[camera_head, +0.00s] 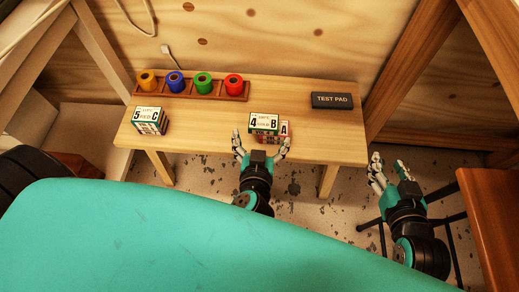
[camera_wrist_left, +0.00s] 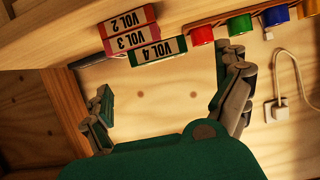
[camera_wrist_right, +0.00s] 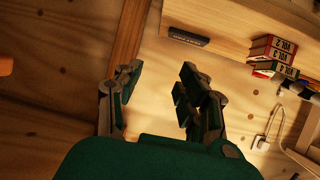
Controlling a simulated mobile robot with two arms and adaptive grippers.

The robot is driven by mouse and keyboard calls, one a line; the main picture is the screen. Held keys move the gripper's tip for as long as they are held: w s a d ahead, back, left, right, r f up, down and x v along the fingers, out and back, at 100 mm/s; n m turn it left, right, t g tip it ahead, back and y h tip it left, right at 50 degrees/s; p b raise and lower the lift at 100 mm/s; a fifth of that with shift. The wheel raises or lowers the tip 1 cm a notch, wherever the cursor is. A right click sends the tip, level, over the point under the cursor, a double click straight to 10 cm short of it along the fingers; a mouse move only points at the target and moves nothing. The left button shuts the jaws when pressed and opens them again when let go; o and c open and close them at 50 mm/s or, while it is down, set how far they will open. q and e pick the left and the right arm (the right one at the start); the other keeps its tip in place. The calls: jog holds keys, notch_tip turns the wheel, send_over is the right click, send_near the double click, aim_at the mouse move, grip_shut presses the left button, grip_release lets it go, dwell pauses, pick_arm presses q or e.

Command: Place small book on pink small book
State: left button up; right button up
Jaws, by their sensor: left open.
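A stack of small books (camera_head: 264,121) stands near the front edge of the table, right of its middle. My right gripper (camera_head: 390,163) is open and empty, off the table's right end. The stack also shows in the right wrist view (camera_wrist_right: 274,48).
Another small stack marked 5 C (camera_head: 150,121) stands at the table's left. A wooden rack (camera_head: 214,95) with yellow, blue, green and red rolls is at the back. A dark TEST PAD (camera_head: 332,100) lies at the back right. The middle of the table (camera_head: 205,122) is clear.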

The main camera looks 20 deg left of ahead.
pick_arm(q)
jog(key=v, duration=0.5)
jog(key=w+a+r+m+g+h, duration=0.1)
jog(key=w+a+r+m+h, duration=0.1)
jog(key=w+a+m+h, duration=0.1)
jog(key=a+m+h, duration=0.1)
jog(key=m+h, duration=0.1)
jog(key=shift+w+a+r+m+h, duration=0.25)
jog(key=shift+w+r+m+h, duration=0.05)
jog(key=shift+h, duration=0.1)
pick_arm(e)
jog(key=shift+s+d+f+g, duration=0.3)
jog(key=shift+s+f+g, duration=0.3)
jog(key=shift+f, duration=0.25)
